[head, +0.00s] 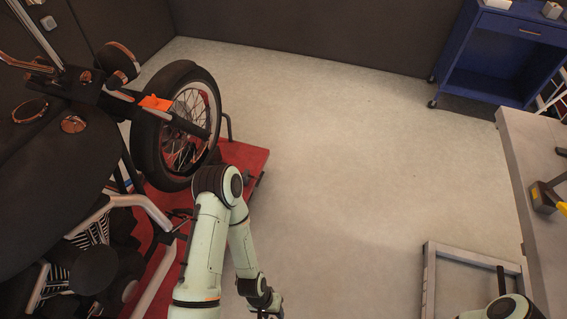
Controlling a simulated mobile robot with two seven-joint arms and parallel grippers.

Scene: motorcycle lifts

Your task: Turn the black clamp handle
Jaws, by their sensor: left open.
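I cannot clearly pick out the black clamp handle. A small dark lever-like part (257,181) shows at the right edge of the red motorcycle lift (245,156), and it may be the handle. My left arm rises from the bottom, bends at its elbow and comes down again. My left gripper (267,308) is at the bottom edge, open, over the floor and below the lift's edge, touching nothing that I can see. Only a link of my right arm shows at the bottom right; its gripper is out of view.
A motorcycle (45,160) with its front wheel (165,125) stands on the lift at left. A blue cart (495,55) stands at the back right. A grey bench (520,165) and a metal frame (430,275) are at right. The middle floor is clear.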

